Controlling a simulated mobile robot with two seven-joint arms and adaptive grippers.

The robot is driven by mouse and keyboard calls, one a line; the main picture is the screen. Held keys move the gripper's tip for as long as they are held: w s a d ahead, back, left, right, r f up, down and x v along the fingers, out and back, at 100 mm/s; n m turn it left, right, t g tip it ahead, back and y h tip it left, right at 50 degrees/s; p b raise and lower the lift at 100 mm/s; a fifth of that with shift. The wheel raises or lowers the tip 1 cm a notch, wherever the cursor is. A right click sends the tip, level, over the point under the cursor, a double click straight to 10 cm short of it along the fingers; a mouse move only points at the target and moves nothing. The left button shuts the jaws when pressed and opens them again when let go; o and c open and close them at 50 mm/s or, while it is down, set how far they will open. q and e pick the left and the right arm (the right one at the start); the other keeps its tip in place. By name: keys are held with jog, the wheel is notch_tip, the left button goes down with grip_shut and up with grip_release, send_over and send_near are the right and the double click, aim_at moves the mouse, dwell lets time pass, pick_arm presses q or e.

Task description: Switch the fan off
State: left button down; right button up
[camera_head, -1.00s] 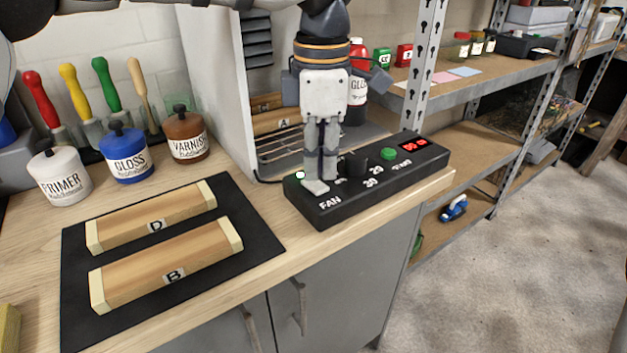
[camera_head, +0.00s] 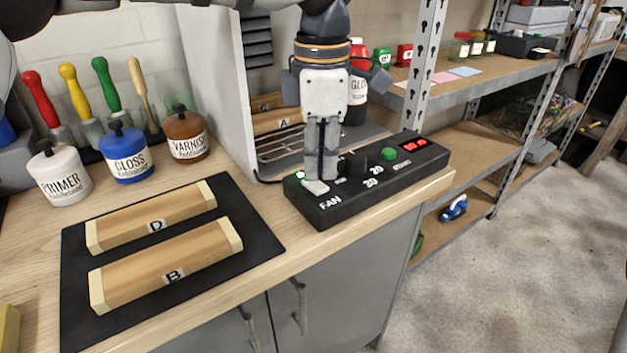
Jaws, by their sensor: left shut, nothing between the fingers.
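The black control box (camera_head: 385,193) lies near the front edge of the wooden bench. My right gripper is not in view.
A booth with a wire rack (camera_head: 283,145) stands behind the box. A black mat (camera_head: 256,240) holds wood blocks D and B. Paint cans, including a blue gloss can (camera_head: 127,157), stand at the back left. Metal shelving (camera_head: 480,95) is at the right.

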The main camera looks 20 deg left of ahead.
aim_at(319, 187)
pick_arm(q)
jog(key=shift+f, duration=1.2)
dwell(0.5)
notch_tip(319, 187, up, 6)
jog(key=shift+f+p, duration=0.1)
jog(key=shift+p, duration=0.55)
jog(key=shift+r, duration=0.7)
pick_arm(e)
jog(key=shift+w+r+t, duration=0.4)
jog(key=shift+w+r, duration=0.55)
